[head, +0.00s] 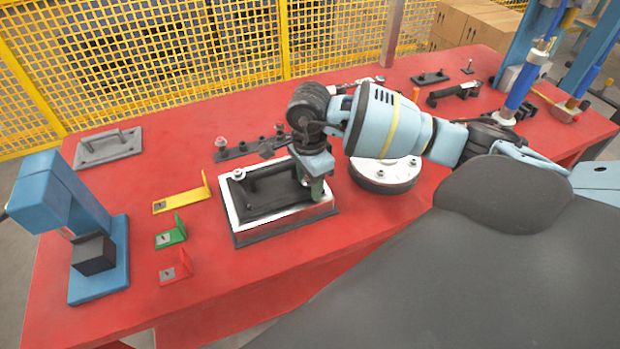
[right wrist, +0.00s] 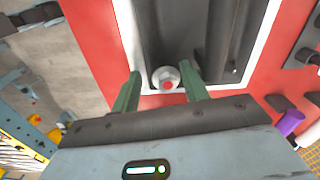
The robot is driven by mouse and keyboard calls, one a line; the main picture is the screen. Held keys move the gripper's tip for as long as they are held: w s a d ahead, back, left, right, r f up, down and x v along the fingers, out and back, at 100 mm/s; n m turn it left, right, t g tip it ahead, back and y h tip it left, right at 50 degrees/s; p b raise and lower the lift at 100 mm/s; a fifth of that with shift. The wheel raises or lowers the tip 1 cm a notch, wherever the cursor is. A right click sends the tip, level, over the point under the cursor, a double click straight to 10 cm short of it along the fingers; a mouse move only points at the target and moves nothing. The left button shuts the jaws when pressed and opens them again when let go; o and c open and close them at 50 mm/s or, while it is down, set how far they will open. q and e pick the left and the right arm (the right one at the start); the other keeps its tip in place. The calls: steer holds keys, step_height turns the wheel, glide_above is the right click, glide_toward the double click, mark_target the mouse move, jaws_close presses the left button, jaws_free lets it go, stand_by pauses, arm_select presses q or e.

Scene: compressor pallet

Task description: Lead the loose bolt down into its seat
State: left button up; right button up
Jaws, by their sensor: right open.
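A bolt with a round silver head and a reddish centre (right wrist: 166,79) stands at the edge of the pale-rimmed plate (right wrist: 258,55) in the right wrist view. My right gripper (right wrist: 160,71) is open, with one green finger on each side of the bolt head and gaps visible. In the head view my right gripper (head: 318,190) points down at the plate's right end (head: 240,212), and the bolt there is hidden. Another bolt (head: 238,174) sits at the plate's back left corner. The seat under the bolt is hidden. My left gripper is not in view.
A round disc with bolts (head: 385,178) stands close to the right of the plate. A dark bar with several bolts (head: 250,148) lies behind it. Yellow (head: 180,202), green (head: 168,238) and red (head: 174,273) brackets stand left, beside a blue press (head: 100,285). The front red table is clear.

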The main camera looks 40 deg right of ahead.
steer(key=shift+w, duration=0.1)
step_height(320, 180, up, 7)
steer(key=shift+f, duration=0.1)
steer(key=shift+r, duration=0.55)
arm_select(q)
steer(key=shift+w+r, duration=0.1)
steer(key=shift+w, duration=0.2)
